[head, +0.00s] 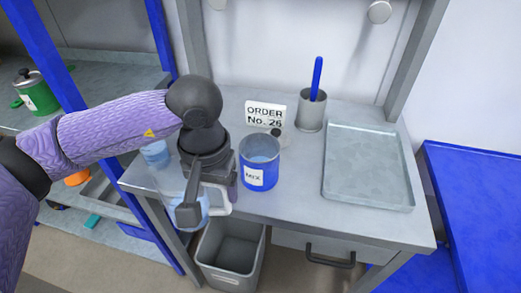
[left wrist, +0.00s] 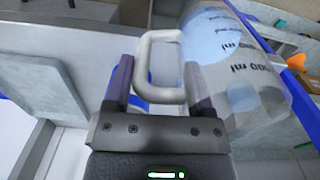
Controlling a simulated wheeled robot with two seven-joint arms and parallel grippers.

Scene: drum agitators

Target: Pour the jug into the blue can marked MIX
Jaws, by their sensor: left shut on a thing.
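The clear jug (left wrist: 235,75) has ml markings and light blue contents in the left wrist view. My left gripper (left wrist: 158,85) is shut on its pale loop handle (left wrist: 158,38). In the head view my left gripper (head: 197,195) and the jug's pale handle (head: 222,206) are at the bench's front left edge, left of the can. The gripper hides much of the jug there, so its tilt is hard to tell. The blue can marked MIX (head: 258,178) stands upright and open on the bench, apart from the jug. My right gripper is out of view.
Behind the can are an order sign (head: 265,113) and a grey cup (head: 311,112) with a blue stick. A metal tray (head: 368,198) lies to the right. A grey bin (head: 205,248) stands below the bench front. A light blue vessel (head: 155,152) shows at the left edge.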

